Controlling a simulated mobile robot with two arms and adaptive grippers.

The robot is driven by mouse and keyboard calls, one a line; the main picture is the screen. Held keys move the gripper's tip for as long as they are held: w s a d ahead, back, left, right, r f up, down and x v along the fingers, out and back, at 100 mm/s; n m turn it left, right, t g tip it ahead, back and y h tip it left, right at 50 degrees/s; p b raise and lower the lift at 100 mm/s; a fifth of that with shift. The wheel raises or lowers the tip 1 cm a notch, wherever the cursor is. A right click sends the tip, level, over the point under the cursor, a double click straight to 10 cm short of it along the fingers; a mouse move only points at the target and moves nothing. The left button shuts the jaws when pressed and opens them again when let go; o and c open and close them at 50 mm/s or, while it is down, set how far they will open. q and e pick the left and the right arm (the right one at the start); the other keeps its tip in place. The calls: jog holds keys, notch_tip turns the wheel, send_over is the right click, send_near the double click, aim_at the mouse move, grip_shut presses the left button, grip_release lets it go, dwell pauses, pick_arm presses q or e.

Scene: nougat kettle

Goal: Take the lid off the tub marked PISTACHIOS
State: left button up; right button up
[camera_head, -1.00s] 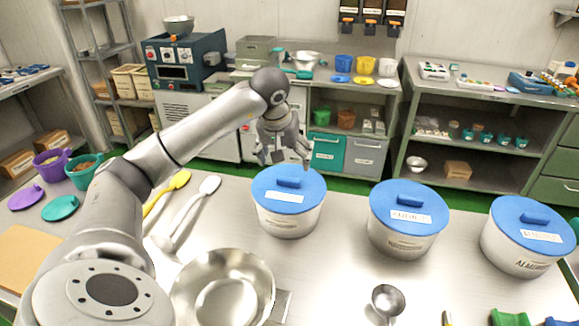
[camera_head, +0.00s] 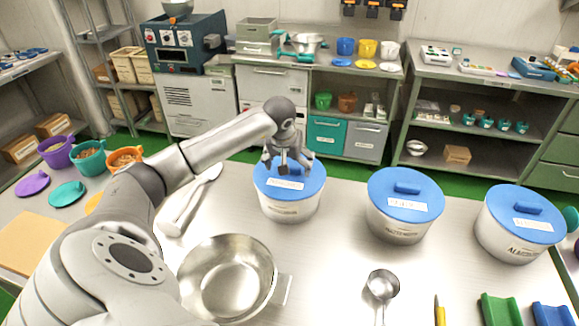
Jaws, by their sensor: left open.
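Three white tubs with blue lids stand in a row on the steel table. The left tub (camera_head: 290,207) has its blue lid (camera_head: 306,186) on; its label is too blurred to read. The middle tub (camera_head: 395,228) and the right tub (camera_head: 507,242) are also lidded; the right label seems to read ALMONDS, the middle one is unclear. My left gripper (camera_head: 289,171) is open and points down over the left lid, its fingers at the raised handle, which they partly hide. I cannot tell whether they touch it. My right gripper is not in view.
A steel bowl (camera_head: 228,278) stands in front of the left tub. A metal scoop (camera_head: 382,285) and a yellow-handled tool (camera_head: 440,310) lie nearer the front. Purple (camera_head: 56,150), teal (camera_head: 90,158) and orange (camera_head: 125,158) cups stand at the left. The table between the tubs is clear.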

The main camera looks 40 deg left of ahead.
pick_arm(q)
jog(key=shift+w+a+f, duration=0.15)
jog(key=shift+f, duration=0.25)
jog(key=c, duration=1.1)
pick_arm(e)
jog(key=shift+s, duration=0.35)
pick_arm(q)
jog(key=shift+r, duration=0.15)
